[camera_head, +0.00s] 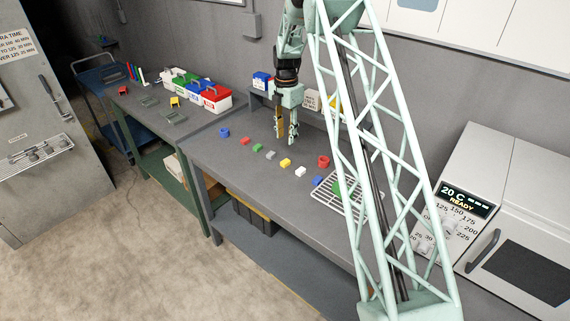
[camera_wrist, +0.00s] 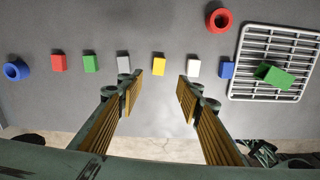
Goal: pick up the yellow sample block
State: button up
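The yellow sample block (camera_head: 286,163) lies on the grey bench, between a grey block and a white block in the row. In the wrist view the yellow block (camera_wrist: 158,67) is in the gap between the fingers as seen from above, beyond their tips. My gripper (camera_head: 286,138) is above the bench, behind the row in the head view, pointing down. In the wrist view my gripper (camera_wrist: 160,83) has its yellow-padded fingers wide apart, with nothing between the pads. The block shows unobstructed in both views.
Beside the yellow block lie a grey block (camera_wrist: 124,64) and a white block (camera_wrist: 194,68). Red, green and blue blocks extend the row. A red ring (camera_wrist: 219,20) and a wire rack (camera_wrist: 240,62) with a green block (camera_wrist: 274,76) are to the right.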

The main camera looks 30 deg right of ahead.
jog(key=shift+f, duration=0.15)
send_over(286, 161)
jog(key=shift+a+f+p, duration=0.1)
jog(key=shift+f+p, duration=0.35)
jog(key=shift+f, duration=3.7)
jog(key=shift+f, duration=0.15)
jog(key=shift+f+p, duration=0.6)
jog(key=shift+f, duration=1.85)
jog(key=c, duration=0.9)
